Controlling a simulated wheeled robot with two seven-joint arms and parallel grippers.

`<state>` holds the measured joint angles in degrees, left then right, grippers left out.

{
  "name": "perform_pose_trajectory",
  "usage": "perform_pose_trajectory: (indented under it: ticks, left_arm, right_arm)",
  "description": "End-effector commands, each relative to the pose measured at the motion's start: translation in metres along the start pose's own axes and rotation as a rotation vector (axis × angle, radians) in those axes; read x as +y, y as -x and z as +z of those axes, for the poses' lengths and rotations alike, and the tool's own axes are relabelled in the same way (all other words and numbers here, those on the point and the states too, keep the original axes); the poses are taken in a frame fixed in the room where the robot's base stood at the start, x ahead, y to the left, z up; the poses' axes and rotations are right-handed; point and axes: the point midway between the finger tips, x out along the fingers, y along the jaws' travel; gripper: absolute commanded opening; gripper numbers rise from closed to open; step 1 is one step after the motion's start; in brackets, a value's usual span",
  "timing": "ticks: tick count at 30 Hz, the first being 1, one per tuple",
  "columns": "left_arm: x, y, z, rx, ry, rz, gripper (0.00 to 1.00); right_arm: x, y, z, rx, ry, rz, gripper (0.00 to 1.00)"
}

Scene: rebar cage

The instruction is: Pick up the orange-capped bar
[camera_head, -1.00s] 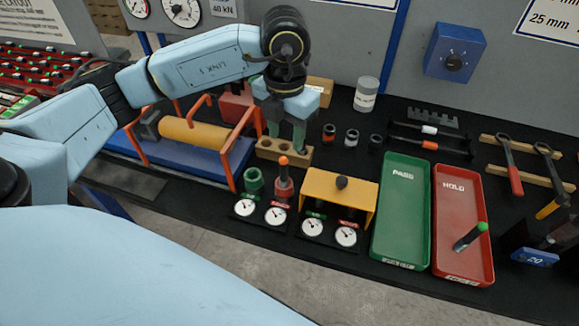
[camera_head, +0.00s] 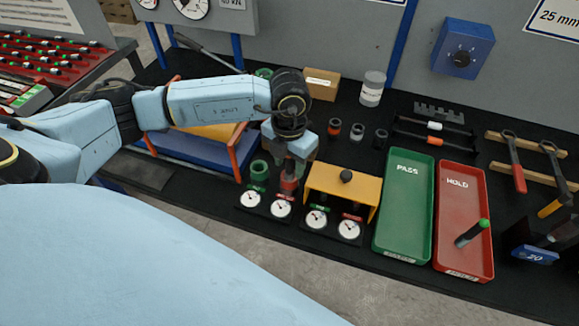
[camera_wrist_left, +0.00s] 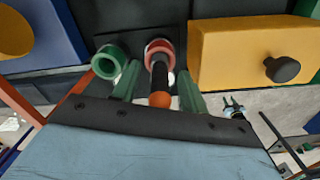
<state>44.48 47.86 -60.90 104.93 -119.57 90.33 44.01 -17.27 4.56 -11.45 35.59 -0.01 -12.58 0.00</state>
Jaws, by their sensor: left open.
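The orange-capped bar (camera_wrist_left: 159,98) stands in the red ring holder (camera_wrist_left: 161,50), its orange end facing the left wrist camera. In the head view, my left gripper (camera_head: 288,168) is directly over the red holder (camera_head: 289,185) and hides the bar. In the left wrist view, the green fingers of this gripper (camera_wrist_left: 158,76) are open, one on each side of the bar. I cannot tell whether either finger touches it. My right gripper is not in view.
A green ring holder (camera_head: 259,171) stands just left of the red one. A yellow gauge stand (camera_head: 340,188) with a black knob is close on the right. Dial gauges (camera_head: 281,208) lie in front. Green PASS (camera_head: 404,215) and red HOLD (camera_head: 460,190) trays are farther right.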

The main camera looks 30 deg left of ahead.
Motion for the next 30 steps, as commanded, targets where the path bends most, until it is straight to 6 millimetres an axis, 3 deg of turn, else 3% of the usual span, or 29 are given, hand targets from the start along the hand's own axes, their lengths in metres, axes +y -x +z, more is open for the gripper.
perform_pose_trajectory:
  ticks: [2,12,23,30]
  left_arm:
    - [0.000,0.000,0.000,0.000,0.000,0.000,0.44]
    - [0.000,0.001,0.000,0.000,0.000,0.000,0.00]
    - [0.000,0.004,0.001,-0.003,0.000,0.000,0.00]
    - [0.000,0.043,0.002,-0.008,0.000,0.000,0.00]
  right_arm:
    - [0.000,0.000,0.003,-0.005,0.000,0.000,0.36]
    - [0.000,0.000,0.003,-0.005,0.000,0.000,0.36]
    - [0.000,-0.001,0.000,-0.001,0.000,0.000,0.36]
    - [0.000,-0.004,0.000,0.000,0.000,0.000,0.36]
